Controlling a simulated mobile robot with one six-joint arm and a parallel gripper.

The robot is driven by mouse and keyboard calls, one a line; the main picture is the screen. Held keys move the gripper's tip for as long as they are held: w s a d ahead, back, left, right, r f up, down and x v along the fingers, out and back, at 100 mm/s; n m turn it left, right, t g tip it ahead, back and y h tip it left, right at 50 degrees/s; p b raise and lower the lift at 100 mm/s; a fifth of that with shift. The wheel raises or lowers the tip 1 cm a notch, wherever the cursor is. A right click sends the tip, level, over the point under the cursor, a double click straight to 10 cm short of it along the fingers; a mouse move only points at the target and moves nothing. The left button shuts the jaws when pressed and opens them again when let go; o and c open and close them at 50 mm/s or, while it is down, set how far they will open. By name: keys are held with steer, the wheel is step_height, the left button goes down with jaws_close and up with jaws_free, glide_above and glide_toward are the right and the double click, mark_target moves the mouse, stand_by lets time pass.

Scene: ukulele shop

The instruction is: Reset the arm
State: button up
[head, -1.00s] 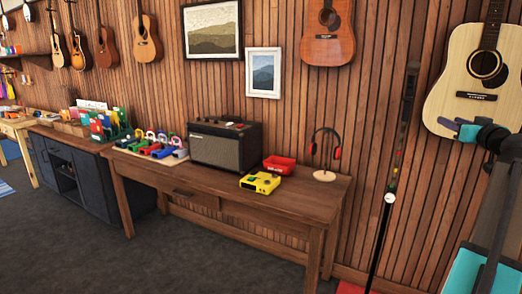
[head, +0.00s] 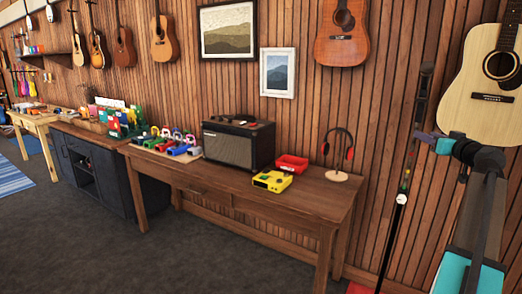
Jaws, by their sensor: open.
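My arm rises at the right edge of the head view. My gripper (head: 432,141), with a teal fingertip and a purple-grey one, points left at the end of it. Its jaws are apart and nothing shows between them. It appears in front of the wooden slat wall, left of and below the pale acoustic guitar's body (head: 475,95). It is clear of the table in the picture.
A dark cabinet (head: 95,180) stands left. A thin upright pole (head: 402,190) stands near my arm. The grey floor in front is open.

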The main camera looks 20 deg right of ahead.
steer(key=w+a+f+n+g+y, duration=0.1)
steer(key=w+a+f+y, duration=0.1)
steer(key=w+a+f, duration=0.55)
steer(key=w+a+f+g+y, duration=0.15)
steer(key=w+a+f, duration=0.5)
steer(key=f, duration=0.65)
steer(key=w+a+f+n+g+y, duration=0.1)
steer(key=w+a+f+y, duration=0.25)
steer(key=a+f, duration=0.65)
steer(key=s+a+f+n+g+y, duration=0.2)
steer(key=a+f+g, duration=0.3)
steer(key=a+f, duration=2.1)
steer(key=s+a+f+n+g, duration=0.2)
steer(key=s+a+f+g, duration=0.5)
steer(key=s+a+f, duration=1.4)
steer(key=s+f+g+h, duration=0.1)
steer(key=s+f+g, duration=0.15)
steer(key=s, duration=0.65)
steer(key=s+f+g+h, duration=0.15)
steer(key=s+f, duration=0.25)
steer(key=s, duration=0.6)
steer(key=s+d+m+g+h, duration=0.2)
steer(key=s+d, duration=0.4)
steer(key=s, duration=0.3)
steer(key=shift+d+r+m+g, duration=0.25)
steer(key=shift+r+m+g, duration=0.1)
steer(key=shift+r, duration=0.1)
